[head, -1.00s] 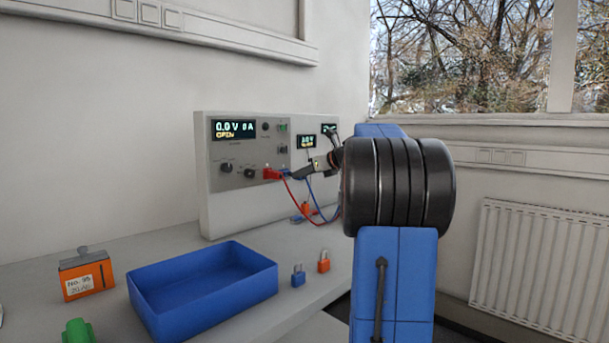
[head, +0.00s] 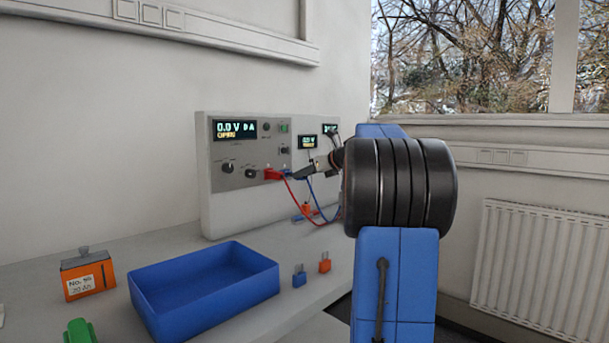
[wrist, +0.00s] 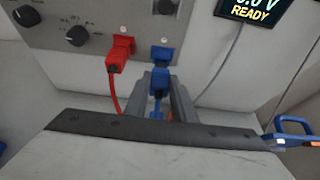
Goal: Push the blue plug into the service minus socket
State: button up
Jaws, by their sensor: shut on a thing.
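The blue plug (wrist: 159,83) is held between the two grey fingers of my gripper (wrist: 164,92) in the wrist view. It lines up just in front of the blue service minus socket (wrist: 161,54) on the grey panel, with its front end at or very close to it. I cannot tell how deep it sits. In the head view my gripper (head: 299,173) reaches the panel from the right, and the fingers hide most of the plug. A blue lead hangs from the plug.
A red plug (wrist: 117,58) with a red lead sits in the red socket just left. The cycler display (head: 234,129) reads 0.0 V and OPEN. A blue tray (head: 203,290), padlocks (head: 299,276) and an orange block (head: 88,275) stand on the bench.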

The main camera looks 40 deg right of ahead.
jog(key=shift+w+a, duration=0.1)
jog(key=shift+w, duration=1.45)
dwell(2.4)
jog(key=o, duration=1.1)
jog(key=shift+s, duration=0.15)
jog(key=v, duration=1.7)
jog(key=shift+s, duration=0.1)
